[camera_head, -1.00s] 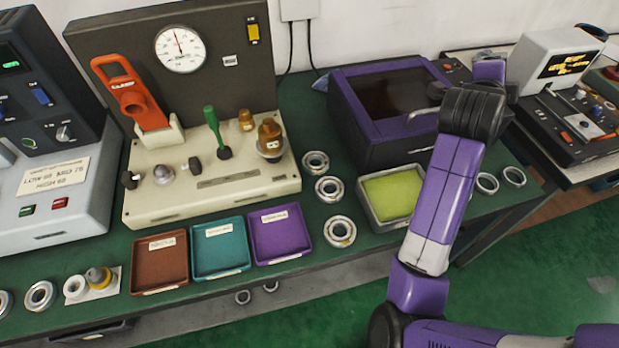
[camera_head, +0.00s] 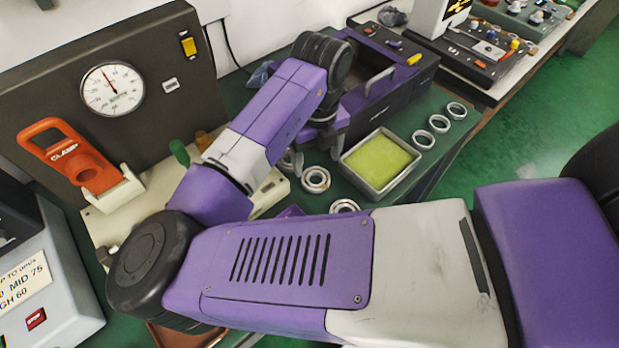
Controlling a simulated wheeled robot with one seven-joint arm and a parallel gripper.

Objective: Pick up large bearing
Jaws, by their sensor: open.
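Three metal bearing rings lie in a row on the green bench between the gauge machine and the yellow-green tray. The far ring (camera_head: 287,161) is partly hidden by my gripper, the middle ring (camera_head: 316,190) is in clear view, and the near ring (camera_head: 345,206) is partly covered by my arm. I cannot tell for certain which is the large bearing. My gripper (camera_head: 312,158) points down over the far end of this row, open, with no ring visible in it. Its fingertips are small and partly hidden, and I cannot tell whether they touch a ring.
The metal tray (camera_head: 350,178) with a yellow-green pad stands right of the rings. Several more rings (camera_head: 423,139) lie along the bench's right edge. The purple-and-black box (camera_head: 400,90) stands behind. The gauge machine (camera_head: 150,195) is at left. My arm hides most of the front bins.

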